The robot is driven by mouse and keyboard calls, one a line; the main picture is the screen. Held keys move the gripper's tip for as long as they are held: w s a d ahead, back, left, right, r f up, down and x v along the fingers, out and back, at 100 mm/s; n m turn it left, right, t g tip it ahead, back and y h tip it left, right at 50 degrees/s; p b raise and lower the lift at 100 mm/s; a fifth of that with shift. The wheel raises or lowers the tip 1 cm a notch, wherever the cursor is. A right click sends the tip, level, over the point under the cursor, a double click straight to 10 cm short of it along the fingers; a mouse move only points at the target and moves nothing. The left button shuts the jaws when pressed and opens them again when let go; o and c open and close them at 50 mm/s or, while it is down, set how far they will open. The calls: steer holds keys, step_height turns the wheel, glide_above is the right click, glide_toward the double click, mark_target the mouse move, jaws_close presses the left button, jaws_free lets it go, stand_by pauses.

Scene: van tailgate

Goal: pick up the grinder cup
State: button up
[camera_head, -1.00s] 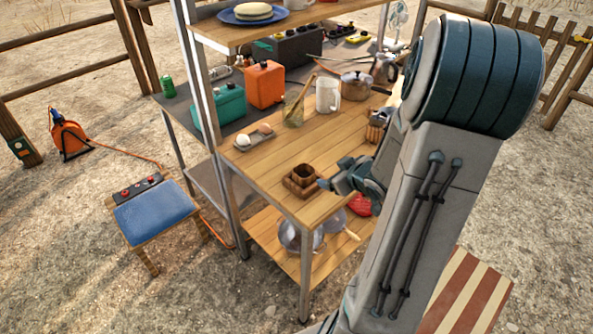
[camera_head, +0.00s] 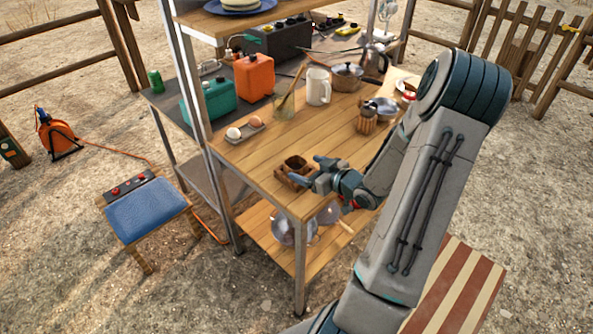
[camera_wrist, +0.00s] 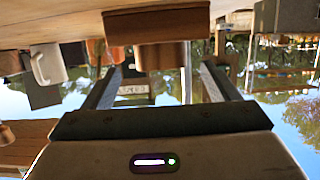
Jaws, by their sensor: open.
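The grinder cup, as far as I can tell, is the small brown cup (camera_head: 295,161) in a square wooden base near the table's front corner. In the wrist view, which is upside down, the cup (camera_wrist: 160,56) hangs below its base (camera_wrist: 157,24), ahead of my fingers and roughly between them. My gripper (camera_head: 312,170) is open, just right of the cup, with its fingers pointing towards it. Both fingers show in the wrist view (camera_wrist: 160,78), with nothing held between them. One finger partly hides the base in the head view.
An egg tray (camera_head: 245,131), a white mug (camera_head: 318,87), a copper pot (camera_head: 347,77) and a wooden container (camera_head: 366,122) stand farther back on the wooden table (camera_head: 268,167). A metal post (camera_head: 190,75) rises at the left. The tabletop left of the cup is clear.

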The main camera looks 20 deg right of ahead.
mark_target(289, 160)
steer(key=shift+p+x, duration=0.3)
steer(key=shift+x, duration=2.4)
steer(key=shift+r, duration=0.2)
steer(key=c, duration=1.1)
